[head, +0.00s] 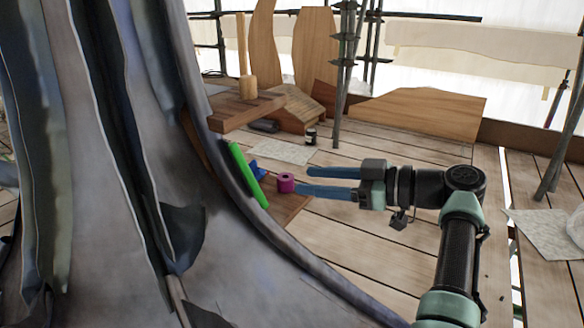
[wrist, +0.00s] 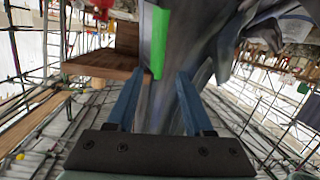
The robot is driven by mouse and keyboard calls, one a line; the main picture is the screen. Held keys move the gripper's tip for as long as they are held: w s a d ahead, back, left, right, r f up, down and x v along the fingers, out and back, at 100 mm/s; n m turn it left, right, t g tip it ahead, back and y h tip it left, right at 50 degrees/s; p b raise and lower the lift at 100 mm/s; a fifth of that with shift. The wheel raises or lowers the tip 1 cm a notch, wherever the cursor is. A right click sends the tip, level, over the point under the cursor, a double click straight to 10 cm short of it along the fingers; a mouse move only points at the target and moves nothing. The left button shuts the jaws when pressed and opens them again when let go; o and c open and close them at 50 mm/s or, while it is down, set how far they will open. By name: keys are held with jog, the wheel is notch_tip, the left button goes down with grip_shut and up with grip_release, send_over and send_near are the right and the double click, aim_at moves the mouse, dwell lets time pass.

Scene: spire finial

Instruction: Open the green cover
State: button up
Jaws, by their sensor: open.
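The green cover (head: 249,176) is a bright green, narrow slanted panel beside the large grey curved spire surface in the head view. Its upper end leans left. In the wrist view the green cover (wrist: 159,38) shows at top centre, ahead of the fingertips. My gripper (head: 304,180) is open with two blue fingers pointing left toward the cover, apart from it. In the wrist view my gripper (wrist: 158,74) has nothing between its fingers. Whether the cover has a hinge or handle cannot be seen.
A magenta ring-shaped piece (head: 286,183) and a blue piece (head: 258,168) sit between the cover and my fingertips. The grey spire (head: 120,180) fills the left side. A wooden bench (head: 235,108) stands behind. Scaffold poles (head: 345,75) rise at the back. Plank floor lies clear below my gripper.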

jog(key=shift+s+d, duration=0.25)
jog(key=shift+d, duration=0.2)
jog(key=shift+c, duration=0.2)
